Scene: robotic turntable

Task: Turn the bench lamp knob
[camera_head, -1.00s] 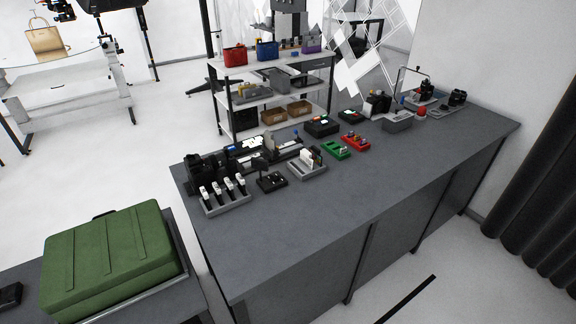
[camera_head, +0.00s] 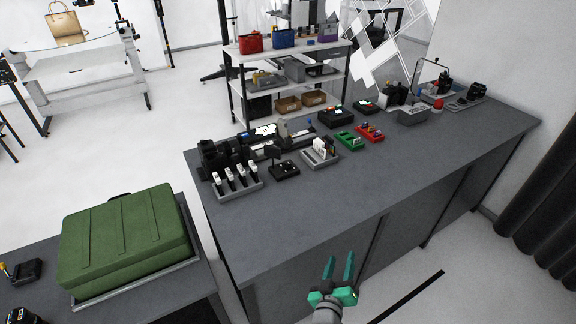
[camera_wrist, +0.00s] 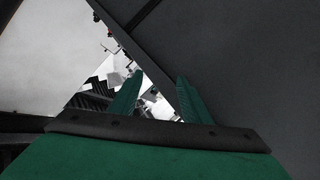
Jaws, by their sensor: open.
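My gripper (camera_head: 340,268) is at the bottom of the head view, in front of the grey bench's front edge. Its two green fingers are apart and nothing is between them. In the wrist view the fingers (camera_wrist: 156,95) also show, apart and empty, with a dark bench side beyond. The grey bench (camera_head: 330,205) carries small equipment along its back. A thin bent frame on a stand (camera_head: 421,72) at the bench's far right end may be the lamp; I cannot tell. I cannot make out a knob.
A row of white-topped tools in a grey tray (camera_head: 240,192) stands at the bench's left end. Green (camera_head: 349,142) and red (camera_head: 370,134) trays lie farther right. A green case (camera_head: 125,240) rests on a side table at left. The bench's front middle is clear.

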